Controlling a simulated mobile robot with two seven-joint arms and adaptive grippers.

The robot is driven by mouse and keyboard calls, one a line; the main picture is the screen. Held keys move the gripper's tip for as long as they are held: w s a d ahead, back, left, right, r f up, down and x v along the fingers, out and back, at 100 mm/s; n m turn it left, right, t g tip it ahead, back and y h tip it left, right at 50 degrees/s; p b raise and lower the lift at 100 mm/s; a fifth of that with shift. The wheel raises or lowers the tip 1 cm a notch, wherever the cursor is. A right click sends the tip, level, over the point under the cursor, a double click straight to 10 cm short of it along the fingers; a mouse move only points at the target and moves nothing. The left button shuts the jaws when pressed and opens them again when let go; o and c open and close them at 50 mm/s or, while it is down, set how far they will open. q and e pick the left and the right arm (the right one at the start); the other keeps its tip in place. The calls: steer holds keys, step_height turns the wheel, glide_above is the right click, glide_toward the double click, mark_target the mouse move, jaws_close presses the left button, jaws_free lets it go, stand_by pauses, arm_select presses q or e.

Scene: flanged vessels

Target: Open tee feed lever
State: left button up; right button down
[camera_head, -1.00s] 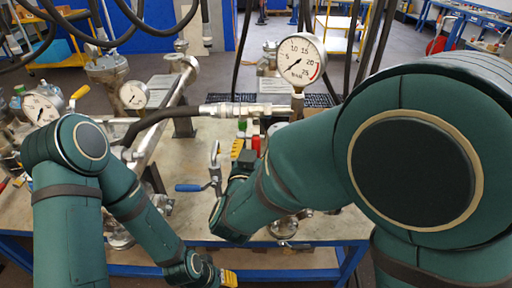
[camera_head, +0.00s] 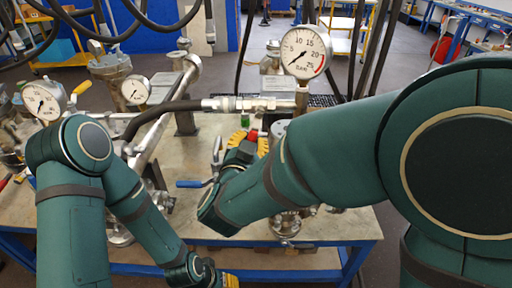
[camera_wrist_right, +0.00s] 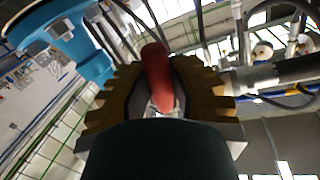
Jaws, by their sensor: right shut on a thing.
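My right gripper (camera_head: 246,140) is over the bench among the pipework, its yellow fingers pointing away from the head camera. In the right wrist view its toothed yellow fingers (camera_wrist_right: 160,98) are closed on both sides of a red lever handle (camera_wrist_right: 157,72). Red (camera_head: 252,134) also shows at these fingers in the head view. The valve under the handle is hidden by the gripper and arm. A blue-handled lever (camera_head: 189,184) lies just left of my right wrist. My left gripper (camera_head: 230,280) shows only as yellow fingertips at the bottom edge; its opening cannot be made out.
A large pressure gauge (camera_head: 303,52) stands behind my right forearm. A dark hose with a metal fitting (camera_head: 240,104) runs across behind the gripper. Smaller gauges (camera_head: 135,90) and pipes crowd the left. The bench (camera_head: 335,226) has bare surface at front right.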

mark_target(228, 111)
steer(key=shift+a+r+m+g+y+b, duration=0.2)
steer(key=shift+a+r+m+y+b, duration=0.55)
steer(key=shift+m, duration=1.35)
steer(key=shift+a+r+m+g+y+b, duration=0.3)
steer(key=shift+a+r+m+b, duration=0.55)
steer(key=shift+r+m+b, duration=0.9)
steer(key=shift+a+r+m+g+y+b, duration=0.1)
steer(key=shift+a+r+m+y+b, duration=0.65)
steer(key=shift+m, duration=1.7)
steer(key=shift+a+r, duration=0.1)
steer(key=shift+r, duration=0.1)
steer(key=c, duration=0.9)
jaws_free()
steer(key=shift+o, duration=0.2)
steer(key=shift+s, duration=0.1)
steer(key=s+r, duration=0.2)
steer(key=s, duration=0.9)
steer(key=shift+s, duration=0.3)
steer(key=shift+r, duration=0.1)
